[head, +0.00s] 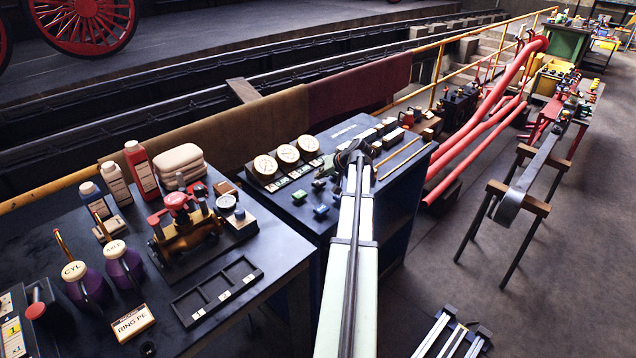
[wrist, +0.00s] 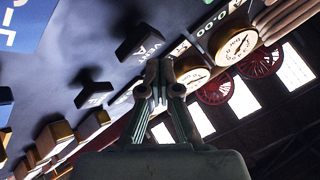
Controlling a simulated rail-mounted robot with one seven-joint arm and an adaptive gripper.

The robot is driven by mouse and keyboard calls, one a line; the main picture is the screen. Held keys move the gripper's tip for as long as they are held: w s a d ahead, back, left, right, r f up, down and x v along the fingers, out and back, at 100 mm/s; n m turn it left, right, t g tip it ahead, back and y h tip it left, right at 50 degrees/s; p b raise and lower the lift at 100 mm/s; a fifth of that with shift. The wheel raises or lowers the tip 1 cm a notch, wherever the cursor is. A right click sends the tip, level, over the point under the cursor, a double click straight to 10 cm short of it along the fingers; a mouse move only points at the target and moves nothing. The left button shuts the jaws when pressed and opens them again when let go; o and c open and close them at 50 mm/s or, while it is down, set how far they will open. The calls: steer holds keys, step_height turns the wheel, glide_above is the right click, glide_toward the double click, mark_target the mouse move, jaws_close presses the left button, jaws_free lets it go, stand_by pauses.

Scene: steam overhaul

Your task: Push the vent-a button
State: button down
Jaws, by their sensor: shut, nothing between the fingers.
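In the wrist view, a dark block (wrist: 138,40) has a white-lettered label beside it that seems to read VENT A. My gripper (wrist: 157,88) is shut and empty, its fingertips together just below that label in the picture. I cannot tell whether the tips touch the panel; they appear apart from the block. In the head view, my gripper (head: 350,156) is a dark shape over the middle bench, at the end of my pale arm. The arm hides part of the bench, and I cannot pick out the vent-a button there.
Round gauges (head: 287,155) stand at the back of the middle bench (head: 395,222); gauges also show in the wrist view (wrist: 235,41). Another dark block (wrist: 93,95) lies nearby. Green and blue knobs (head: 320,211) stand left of my arm. A left bench holds bottles and a red-topped valve (head: 178,202).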

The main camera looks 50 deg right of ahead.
mark_target(320, 183)
steer(key=shift+r+p, duration=1)
steer(key=shift+r, duration=2.05)
